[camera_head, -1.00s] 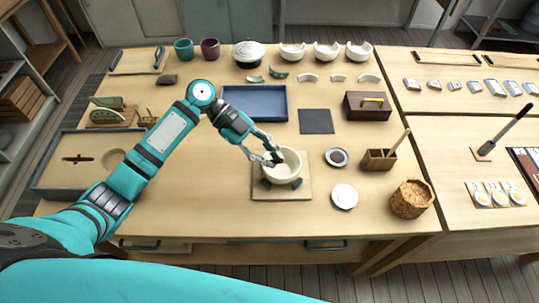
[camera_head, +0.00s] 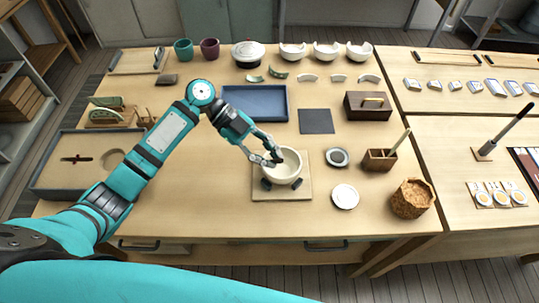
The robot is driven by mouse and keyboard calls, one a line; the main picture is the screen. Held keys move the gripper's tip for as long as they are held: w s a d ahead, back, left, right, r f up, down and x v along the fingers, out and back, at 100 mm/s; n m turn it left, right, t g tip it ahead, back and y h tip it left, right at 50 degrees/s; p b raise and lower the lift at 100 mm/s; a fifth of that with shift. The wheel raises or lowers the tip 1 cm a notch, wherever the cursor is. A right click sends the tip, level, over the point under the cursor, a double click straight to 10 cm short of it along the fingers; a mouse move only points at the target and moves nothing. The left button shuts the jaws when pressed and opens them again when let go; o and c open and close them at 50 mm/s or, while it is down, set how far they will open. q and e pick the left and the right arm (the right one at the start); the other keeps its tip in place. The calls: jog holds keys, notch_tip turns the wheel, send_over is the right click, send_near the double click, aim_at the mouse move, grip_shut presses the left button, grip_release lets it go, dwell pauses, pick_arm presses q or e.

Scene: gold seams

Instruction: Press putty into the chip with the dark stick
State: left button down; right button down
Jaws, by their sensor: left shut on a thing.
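A cream bowl (camera_head: 288,172) sits on dark supports on a square wooden board (camera_head: 282,195) in the middle of the table. My left gripper (camera_head: 276,160) is at the bowl's left rim, with its fingertips over the opening. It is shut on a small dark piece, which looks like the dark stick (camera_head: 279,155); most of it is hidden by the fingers. The chip and any putty in it are too small or covered to make out. I cannot tell whether the stick touches the bowl. My right gripper is not in view.
A small dish with dark contents (camera_head: 337,157), a white round dish (camera_head: 345,196), a wooden holder (camera_head: 380,160) and a cork-like pot (camera_head: 411,199) stand right of the board. A blue tray (camera_head: 254,118) and dark mat (camera_head: 316,132) lie behind.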

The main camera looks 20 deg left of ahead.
pick_arm(q)
jog(key=shift+r, duration=0.15)
notch_tip(320, 180, up, 8)
jog(key=p, duration=0.4)
dwell(0.6)
